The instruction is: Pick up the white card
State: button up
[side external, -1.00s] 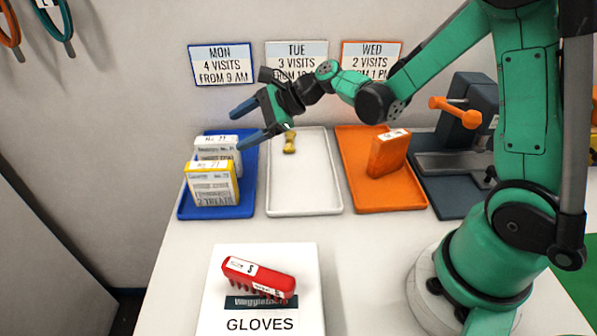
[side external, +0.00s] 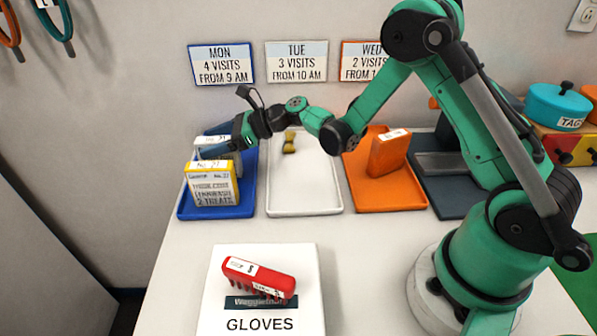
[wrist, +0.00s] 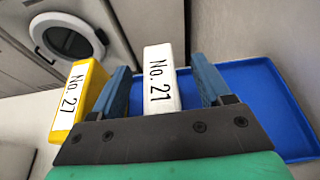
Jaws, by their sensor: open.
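The white card (wrist: 162,77), a thick block marked No. 21 on its top edge, stands upright in the blue tray (side external: 216,213). In the wrist view it stands between the two blue fingers of my gripper (wrist: 160,88). The fingers are open, one on each side, with gaps visible between them and the card. In the side view my gripper (side external: 218,150) is low over the tray and hides much of the white card (side external: 211,140).
A white tray (side external: 304,195) holds a small yellow item (side external: 289,143). An orange tray (side external: 392,200) holds an orange block (side external: 389,154). A red comb-like item (side external: 259,277) lies on the white GLOVES box (side external: 262,322). Day signs hang on the wall behind.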

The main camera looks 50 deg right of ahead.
grip_shut()
